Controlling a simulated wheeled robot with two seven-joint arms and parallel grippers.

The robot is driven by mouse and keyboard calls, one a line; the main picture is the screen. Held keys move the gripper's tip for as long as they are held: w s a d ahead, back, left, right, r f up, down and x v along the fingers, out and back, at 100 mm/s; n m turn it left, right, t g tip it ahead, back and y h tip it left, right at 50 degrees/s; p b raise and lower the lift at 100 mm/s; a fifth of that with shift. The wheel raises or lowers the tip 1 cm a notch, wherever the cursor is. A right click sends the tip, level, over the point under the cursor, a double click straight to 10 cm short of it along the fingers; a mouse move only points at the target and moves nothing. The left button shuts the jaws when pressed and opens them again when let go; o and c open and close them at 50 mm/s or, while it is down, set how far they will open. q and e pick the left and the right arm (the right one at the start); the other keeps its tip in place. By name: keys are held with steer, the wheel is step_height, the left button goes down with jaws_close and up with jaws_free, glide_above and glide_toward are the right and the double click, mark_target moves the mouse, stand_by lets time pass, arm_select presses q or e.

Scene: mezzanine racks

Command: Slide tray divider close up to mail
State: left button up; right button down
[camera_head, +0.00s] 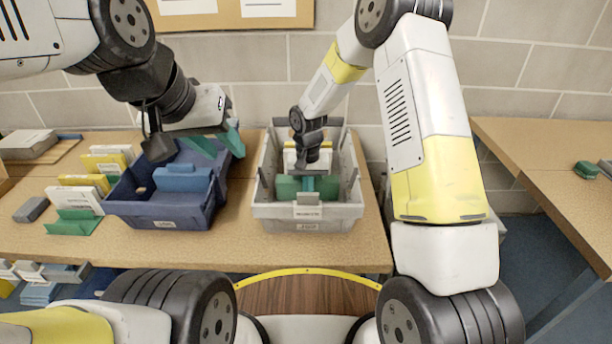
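The grey tray (353,190) stands on the table with a green divider (289,188) across its inside. Behind the divider, pale and yellow mail (290,157) stands in the tray, partly hidden by my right gripper. My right gripper (309,184) reaches down into this tray at the middle of the divider. Its fingers merge with the green there, so I cannot tell its opening or grip.
A wall is close behind. Another table (545,165) stands at the right, past a gap.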

steer(key=shift+w, duration=2.5)
steer(key=shift+w, duration=1.1)
steer(key=shift+s, duration=0.2)
steer(key=shift+s, duration=0.55)
steer(key=shift+r, duration=0.1)
step_height(320, 180, up, 13)
stand_by(0.7)
